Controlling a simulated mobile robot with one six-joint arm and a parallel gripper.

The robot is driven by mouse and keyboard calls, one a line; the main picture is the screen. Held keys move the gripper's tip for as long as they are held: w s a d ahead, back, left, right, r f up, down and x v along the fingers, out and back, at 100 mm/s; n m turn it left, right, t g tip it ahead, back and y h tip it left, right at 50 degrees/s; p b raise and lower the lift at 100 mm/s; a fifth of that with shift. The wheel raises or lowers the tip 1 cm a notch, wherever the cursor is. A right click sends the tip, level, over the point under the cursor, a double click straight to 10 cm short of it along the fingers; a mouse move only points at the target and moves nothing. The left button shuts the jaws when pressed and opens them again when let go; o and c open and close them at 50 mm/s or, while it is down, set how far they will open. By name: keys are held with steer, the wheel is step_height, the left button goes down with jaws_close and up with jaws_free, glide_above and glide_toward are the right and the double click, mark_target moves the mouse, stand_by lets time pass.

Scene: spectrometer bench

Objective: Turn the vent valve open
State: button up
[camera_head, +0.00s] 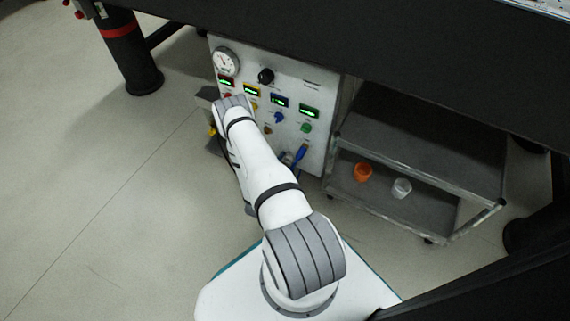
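A pale instrument panel (318,87) stands under the dark bench. It carries a round gauge (226,62), a black knob (265,76), several small lit displays and coloured knobs below them, and a blue lever-like part (301,153) low on the right. I cannot tell which of these is the vent valve. A small yellow part (212,131) shows left of my wrist, beside dark shapes I cannot make out. My arm reaches to the panel's lower left. Its wrist covers part of the panel, and my gripper's fingers are hidden behind it.
A dark two-level cart (425,150) stands right of the panel, with an orange cup (363,172) and a clear cup (402,187) on its lower shelf. The bench (400,60) overhangs the panel. A black post (130,55) stands at upper left. The left floor is clear.

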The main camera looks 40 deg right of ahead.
steer(key=c, duration=0.8)
steer(key=shift+a, duration=0.15)
